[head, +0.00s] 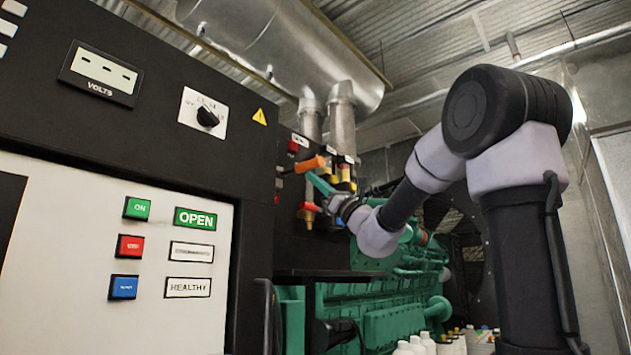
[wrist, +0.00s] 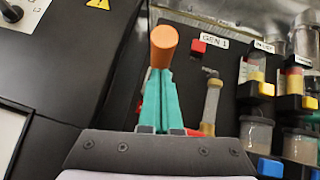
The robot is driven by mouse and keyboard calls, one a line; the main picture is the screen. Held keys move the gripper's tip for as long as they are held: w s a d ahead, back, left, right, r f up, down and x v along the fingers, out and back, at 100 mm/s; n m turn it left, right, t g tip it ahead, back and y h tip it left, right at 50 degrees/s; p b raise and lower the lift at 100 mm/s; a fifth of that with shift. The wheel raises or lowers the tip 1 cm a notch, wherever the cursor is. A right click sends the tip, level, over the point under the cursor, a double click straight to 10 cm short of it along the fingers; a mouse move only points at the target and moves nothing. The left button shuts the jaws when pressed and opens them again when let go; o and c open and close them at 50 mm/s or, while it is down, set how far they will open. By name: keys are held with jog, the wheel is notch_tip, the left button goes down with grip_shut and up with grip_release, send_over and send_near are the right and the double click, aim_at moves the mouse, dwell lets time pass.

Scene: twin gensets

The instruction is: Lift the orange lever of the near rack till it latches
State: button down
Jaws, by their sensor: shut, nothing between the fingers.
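The orange lever (head: 308,164) sticks out from the dark rack panel beside the black cabinet, tilted slightly upward toward its free end. In the wrist view its round orange end (wrist: 163,46) is seen nearly end-on, just beyond my fingertips. My gripper (head: 316,180) has teal fingers, shut together and empty, close below the lever's outer end. In the wrist view the fingers (wrist: 157,78) reach up to the orange end; I cannot tell if they touch it. The lever's pivot and any latch are hidden. The rack panel (wrist: 222,50) carries a "GEN 1" label.
Filter bowls with yellow and red parts (wrist: 255,88) hang on the panel, right of the lever. A red block (wrist: 198,47) sits near the label. The black control cabinet (head: 150,130) stands close on the left. A green engine (head: 380,305) lies below; white bottles (head: 418,345) stand front right.

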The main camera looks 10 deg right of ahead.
jog(key=r+g+h, duration=0.1)
jog(key=r+h, duration=0.1)
jog(key=r, duration=0.1)
jog(key=r+m+g+h, duration=0.1)
jog(key=r+g+h, duration=0.1)
jog(key=r, duration=0.2)
jog(key=r+m+g+h, duration=0.1)
jog(key=r+g+h, duration=0.1)
jog(key=r+h, duration=0.1)
jog(key=shift+w+a+r, duration=0.2)
jog(key=shift+w+r, duration=0.2)
jog(key=shift+r, duration=0.05)
jog(key=shift+w+a+r+g+h, duration=0.15)
jog(key=shift+w+r+g+h, duration=0.05)
jog(key=shift+r+g+h, duration=0.15)
jog(key=r, duration=0.1)
jog(key=w+a+r, duration=0.1)
jog(key=w+r, duration=0.1)
jog(key=shift+w+a+r, duration=0.15)
jog(key=shift+a+r, duration=0.05)
jog(key=shift+a, duration=0.2)
jog(key=shift+w+a+r, duration=0.65)
jog(key=shift+w+r, duration=0.15)
jog(key=shift+w, duration=0.1)
